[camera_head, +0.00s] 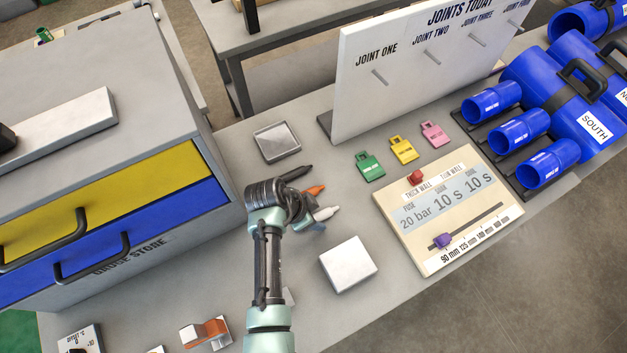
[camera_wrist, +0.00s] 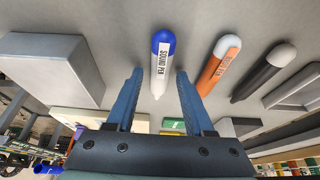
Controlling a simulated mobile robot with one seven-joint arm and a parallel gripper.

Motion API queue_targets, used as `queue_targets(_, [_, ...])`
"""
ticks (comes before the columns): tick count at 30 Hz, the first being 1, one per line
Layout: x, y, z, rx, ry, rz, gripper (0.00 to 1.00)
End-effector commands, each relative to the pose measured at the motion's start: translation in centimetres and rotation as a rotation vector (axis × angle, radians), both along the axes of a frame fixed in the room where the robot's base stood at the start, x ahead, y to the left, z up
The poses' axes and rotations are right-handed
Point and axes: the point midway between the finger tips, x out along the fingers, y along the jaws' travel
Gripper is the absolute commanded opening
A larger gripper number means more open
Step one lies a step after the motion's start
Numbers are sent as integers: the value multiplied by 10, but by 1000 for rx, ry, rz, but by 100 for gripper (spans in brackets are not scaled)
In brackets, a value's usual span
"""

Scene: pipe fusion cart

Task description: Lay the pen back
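A white pen with a blue end (camera_wrist: 162,62), its label hard to read, lies on the bench. In the head view only its pale end (camera_head: 326,213) shows; my gripper hides the rest. My gripper (camera_wrist: 159,76) is open, with one finger on each side of this pen and small gaps between. In the head view my gripper (camera_head: 303,208) is low over the bench. An orange pen (camera_wrist: 217,68) and a black pen (camera_wrist: 263,72) lie to the right in the wrist view. The orange pen (camera_head: 315,190) and black pen (camera_head: 297,172) also show in the head view.
A white block (camera_head: 348,264) and a grey tray (camera_head: 277,142) flank the pens. Green, yellow and pink tags (camera_head: 403,149) lie before the joint board (camera_head: 400,75). A settings panel (camera_head: 450,215) stands right; a drawer cabinet (camera_head: 110,150) stands left.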

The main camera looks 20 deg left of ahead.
Motion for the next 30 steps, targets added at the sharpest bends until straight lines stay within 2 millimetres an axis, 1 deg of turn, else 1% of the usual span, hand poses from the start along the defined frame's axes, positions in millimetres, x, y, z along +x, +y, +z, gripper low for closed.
queue_targets(12, [0, 0, 0, 0, 0, 0, 61])
queue_targets(14, [-1, 1, 5, 0, -1, -1, 61])
queue_targets(18, [-7, 6, 23, 2, -2, 1, 61])
queue_targets(20, [-8, 13, 31, 3, -5, 2, 61])
queue_targets(23, [-13, 23, 50, 4, -6, 3, 61])
queue_targets(24, [-16, 25, 60, 3, -5, 2, 61])
queue_targets(30, [-29, 34, 96, 2, -3, 0, 61])
